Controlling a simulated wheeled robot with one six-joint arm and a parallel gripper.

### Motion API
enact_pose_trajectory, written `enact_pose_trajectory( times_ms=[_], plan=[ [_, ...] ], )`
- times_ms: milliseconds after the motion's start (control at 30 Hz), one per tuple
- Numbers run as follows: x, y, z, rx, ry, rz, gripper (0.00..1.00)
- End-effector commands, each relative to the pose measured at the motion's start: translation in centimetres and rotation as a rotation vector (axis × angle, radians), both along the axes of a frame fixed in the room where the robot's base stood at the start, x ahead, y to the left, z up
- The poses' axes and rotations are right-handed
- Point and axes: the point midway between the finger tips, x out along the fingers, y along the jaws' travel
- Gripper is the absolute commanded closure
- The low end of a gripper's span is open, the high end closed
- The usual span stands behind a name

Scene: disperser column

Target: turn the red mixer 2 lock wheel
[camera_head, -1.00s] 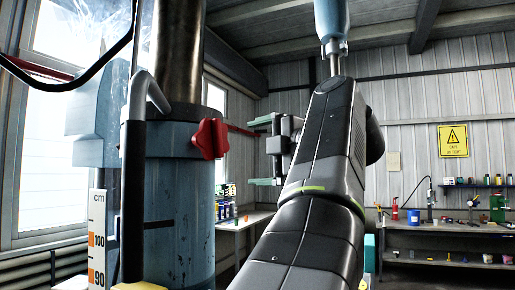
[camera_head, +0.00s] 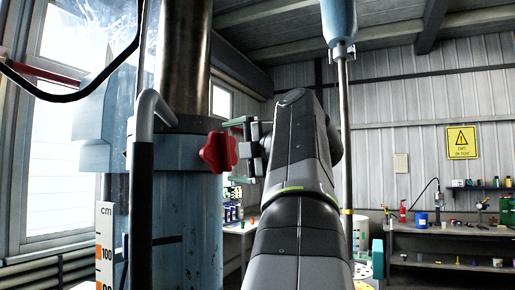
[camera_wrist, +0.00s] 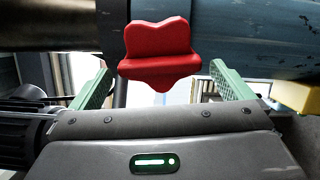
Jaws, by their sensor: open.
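The red lock wheel (camera_head: 218,152) sticks out from the right side of the blue column (camera_head: 190,215), just below its steel shaft (camera_head: 186,65). My gripper (camera_head: 236,134) is right beside the wheel in the head view, its green fingers pointing left toward it. In the wrist view the red wheel (camera_wrist: 160,52) shows between the two open green fingers of my gripper (camera_wrist: 162,82), with a gap on each side. The wheel partly hides the column behind it.
A grey bent handle bar (camera_head: 145,150) runs along the column's left side. A thin steel shaft (camera_head: 345,130) hangs from a blue mixer (camera_head: 338,20) behind my arm. Workbenches with bottles (camera_head: 440,235) stand at the back right.

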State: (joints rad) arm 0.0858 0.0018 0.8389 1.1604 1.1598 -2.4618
Motion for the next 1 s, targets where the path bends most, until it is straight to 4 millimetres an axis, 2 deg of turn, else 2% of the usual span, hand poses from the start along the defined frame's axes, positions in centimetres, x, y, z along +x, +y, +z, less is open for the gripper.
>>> enact_pose_trajectory(
  times_ms=[200, 400, 833, 1000],
  plan=[
    [1.8, 2.5, 0.3, 0.000, 0.001, 0.004, 0.00],
    [3.1, 4.0, 0.2, 0.001, 0.002, 0.002, 0.00],
    [3.5, 4.6, 0.0, 0.001, -0.001, 0.000, 0.00],
    [3.5, 4.6, 0.0, 0.000, 0.000, 0.000, 0.29]
  ],
)
